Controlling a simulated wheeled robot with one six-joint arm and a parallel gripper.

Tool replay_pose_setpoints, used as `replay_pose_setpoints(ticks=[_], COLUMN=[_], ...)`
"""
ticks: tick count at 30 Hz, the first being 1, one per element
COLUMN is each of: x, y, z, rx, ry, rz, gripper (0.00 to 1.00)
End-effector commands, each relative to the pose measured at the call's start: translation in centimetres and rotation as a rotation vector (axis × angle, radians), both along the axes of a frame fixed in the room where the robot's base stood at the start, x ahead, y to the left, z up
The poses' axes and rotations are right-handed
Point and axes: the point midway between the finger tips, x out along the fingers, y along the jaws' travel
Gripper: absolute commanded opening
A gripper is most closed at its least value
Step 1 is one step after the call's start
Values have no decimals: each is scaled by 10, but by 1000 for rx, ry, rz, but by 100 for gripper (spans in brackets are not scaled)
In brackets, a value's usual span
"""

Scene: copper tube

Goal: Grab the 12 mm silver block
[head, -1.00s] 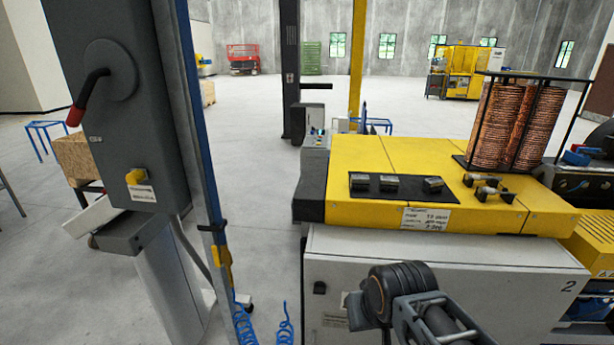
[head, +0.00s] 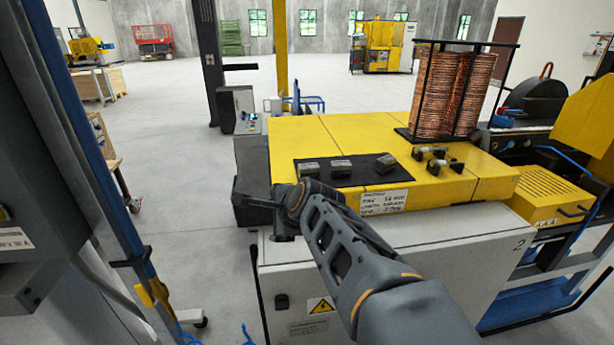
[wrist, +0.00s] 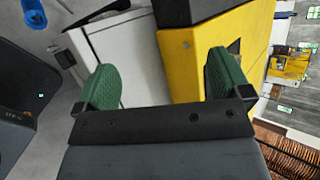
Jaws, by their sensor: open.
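Several small silver-grey blocks lie in a row on a black mat (head: 365,174) on top of the yellow machine (head: 345,137). There is a left block (head: 308,168), a middle block (head: 341,167) and a right block (head: 385,162). Their sizes cannot be read, so I cannot tell which is 12 mm. My gripper is in the head view at the machine's left front corner, partly hidden by my arm. In the wrist view my gripper (wrist: 162,88) is open and empty, its green fingers wide apart, with the yellow top and white side behind. No block shows between them.
Two metal fittings (head: 438,161) stand right of the mat. A rack of copper coils (head: 452,95) rises at the machine's back right. A handwritten label (head: 384,200) hangs on the front edge. A grey column with a blue post (head: 100,180) stands at left.

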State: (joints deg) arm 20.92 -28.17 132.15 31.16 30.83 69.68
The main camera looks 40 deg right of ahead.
Motion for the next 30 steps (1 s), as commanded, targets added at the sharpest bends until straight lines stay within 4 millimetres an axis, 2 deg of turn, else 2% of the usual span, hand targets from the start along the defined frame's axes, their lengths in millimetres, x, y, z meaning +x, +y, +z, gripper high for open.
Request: replay_pose_setpoints(ticks=[1,3,6,12,17,24,30], x=[7,15,20,20,28,64,86], y=[-20,-45,-77,-122,-140,-156,-165], z=[3,12,22,34,32,15,7], rx=[136,326,565,885,990,1006,1004], ry=[-53,-135,-247,-415,-470,-478,-477], rz=[-161,-363,-599,-881,-963,-974,-971], gripper=[96,96,96,96,96,96,96])
